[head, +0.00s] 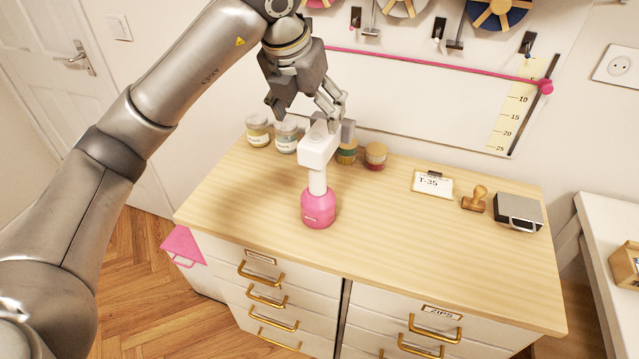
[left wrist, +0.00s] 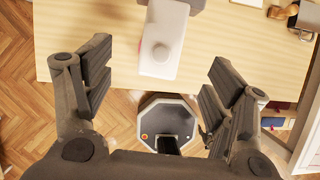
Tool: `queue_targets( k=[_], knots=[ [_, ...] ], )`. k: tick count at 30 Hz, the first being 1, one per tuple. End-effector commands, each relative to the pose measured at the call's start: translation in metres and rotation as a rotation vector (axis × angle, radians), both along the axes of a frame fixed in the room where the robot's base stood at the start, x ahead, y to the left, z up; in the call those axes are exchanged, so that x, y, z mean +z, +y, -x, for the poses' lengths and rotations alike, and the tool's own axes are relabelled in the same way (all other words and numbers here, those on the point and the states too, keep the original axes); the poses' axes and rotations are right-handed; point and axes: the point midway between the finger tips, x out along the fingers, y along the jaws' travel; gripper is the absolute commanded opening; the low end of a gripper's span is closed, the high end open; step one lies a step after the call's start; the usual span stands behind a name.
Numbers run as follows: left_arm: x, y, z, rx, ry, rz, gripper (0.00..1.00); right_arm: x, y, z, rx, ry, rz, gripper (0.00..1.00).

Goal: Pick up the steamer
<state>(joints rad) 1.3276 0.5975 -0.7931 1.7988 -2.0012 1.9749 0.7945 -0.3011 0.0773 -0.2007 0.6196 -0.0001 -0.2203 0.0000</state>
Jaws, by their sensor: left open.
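The steamer (head: 318,207) stands upright on the wooden top of the drawer cabinet, with a pink round base, a white neck and a white block-like head. My left gripper (head: 322,112) is above and just behind the steamer's head in the head view, partly overlapping its top. In the left wrist view, the white steamer head (left wrist: 163,40) lies ahead, centred between the spread fingers of my left gripper (left wrist: 160,85). The fingers hold nothing. Whether a finger touches the head cannot be told. My right gripper is not in view.
Jars (head: 258,131) and thread spools (head: 375,156) stand behind the steamer along the wall. A T-35 card (head: 432,184), a wooden stamp (head: 475,198) and a dark ink box (head: 518,211) are on the right. The cabinet top (head: 420,240) is clear in front and to the right.

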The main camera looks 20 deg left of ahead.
Motion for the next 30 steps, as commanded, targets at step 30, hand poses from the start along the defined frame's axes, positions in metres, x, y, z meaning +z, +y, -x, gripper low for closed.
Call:
queue_targets(
  k=[30],
  knots=[
    [-0.096, -0.008, -0.038, 0.001, 0.001, -0.005, 0.78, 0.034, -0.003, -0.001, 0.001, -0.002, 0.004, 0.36]
  ],
)
